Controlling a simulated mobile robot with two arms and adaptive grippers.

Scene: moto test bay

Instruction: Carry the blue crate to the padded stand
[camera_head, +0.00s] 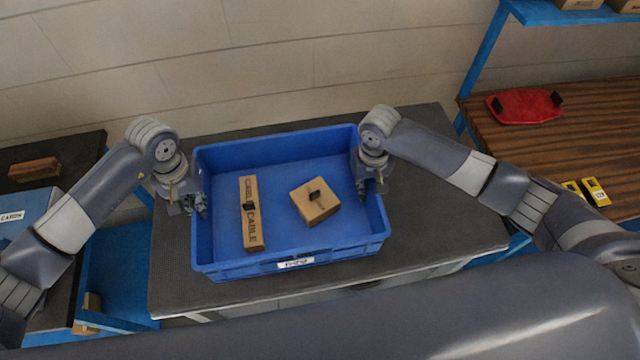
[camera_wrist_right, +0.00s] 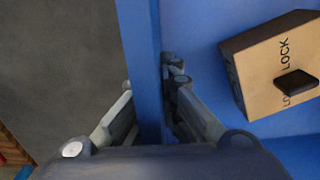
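The blue crate (camera_head: 230,262) sits over a dark-topped table (camera_head: 172,285) and holds a long brown CABLE box (camera_head: 251,225) and a square brown box (camera_head: 311,212). The square box also shows in the right wrist view (camera_wrist_right: 270,65). My right gripper (camera_head: 371,188) has the crate's right wall between its close-set fingers (camera_wrist_right: 150,85), one inside and one outside. My left gripper (camera_head: 192,205) is at the crate's left wall. Its finger gap is too small to judge. I cannot tell which surface is the padded stand.
A wooden bench (camera_head: 490,150) with a red item (camera_head: 524,106) and yellow items (camera_head: 594,191) stands at right, under a blue-framed shelf (camera_head: 484,55). At left is another dark bench (camera_head: 75,152) with a blue CARDS box (camera_head: 28,214). A wall stands behind.

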